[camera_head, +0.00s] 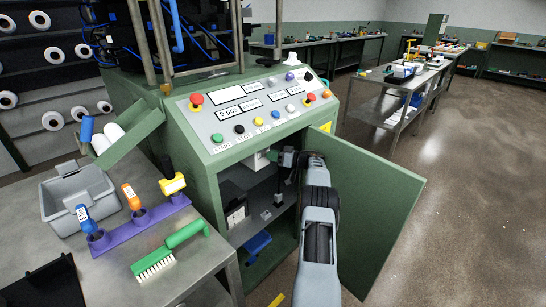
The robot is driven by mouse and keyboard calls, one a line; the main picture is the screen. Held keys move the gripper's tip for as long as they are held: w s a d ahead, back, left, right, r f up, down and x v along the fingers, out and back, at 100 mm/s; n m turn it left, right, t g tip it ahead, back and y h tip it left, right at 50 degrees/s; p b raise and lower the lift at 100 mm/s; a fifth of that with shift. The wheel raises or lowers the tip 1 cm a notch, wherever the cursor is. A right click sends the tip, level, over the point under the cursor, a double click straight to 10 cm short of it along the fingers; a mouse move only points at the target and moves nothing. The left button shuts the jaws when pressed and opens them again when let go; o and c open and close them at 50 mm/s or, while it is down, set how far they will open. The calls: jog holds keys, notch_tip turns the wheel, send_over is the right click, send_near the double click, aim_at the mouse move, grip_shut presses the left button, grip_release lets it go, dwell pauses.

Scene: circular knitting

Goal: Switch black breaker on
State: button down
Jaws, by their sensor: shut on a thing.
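The green machine cabinet (206,180) stands open, and my arm reaches into its upper part from the right. My gripper (272,157) is at a small pale box (256,161) under the control panel. It is shut on a small dark part there, which looks like the black breaker. The fingertips and the breaker's switch position are too small and shadowed to make out. A grey box with a black top (236,214) sits lower left inside the cabinet, apart from my gripper.
The open green door (375,205) stands close to the right of my arm. The control panel (255,110) with several coloured buttons is above. A metal table (200,255) with a grey bin (75,200) and green brush (170,250) is at left.

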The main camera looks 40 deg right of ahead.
jog(key=shift+r, duration=0.1)
jog(key=c, duration=1.1)
grip_release()
jog(key=shift+o, duration=0.2)
jog(key=shift+a+h, duration=0.1)
jog(key=shift+h, duration=0.2)
